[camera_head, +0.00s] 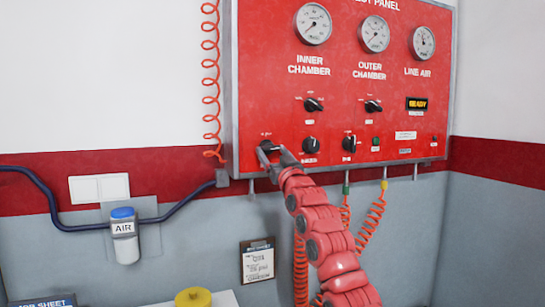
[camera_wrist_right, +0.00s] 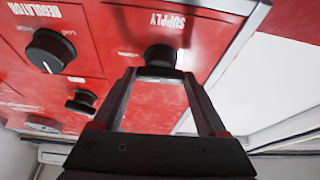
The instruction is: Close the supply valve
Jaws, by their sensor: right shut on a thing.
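The supply valve knob (camera_head: 267,145) is a black knob at the lower left of the red test panel (camera_head: 265,100). In the right wrist view the knob (camera_wrist_right: 161,55) shows below the upside-down word SUPPLY. My right gripper (camera_head: 270,156) reaches up to the panel and is shut on this knob. In the right wrist view its fingers (camera_wrist_right: 159,74) are at either side of the knob. The gripper partly hides the knob in the head view, and its pointer direction cannot be read. My left gripper is not in view.
The regulator knob (camera_head: 310,145) is just right of the supply knob. Inner and outer chamber knobs (camera_head: 314,104) (camera_head: 373,106) sit above. Coiled red hoses (camera_head: 300,265) hang below the panel, near my right arm. A yellow cap (camera_head: 193,298) is at the bottom.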

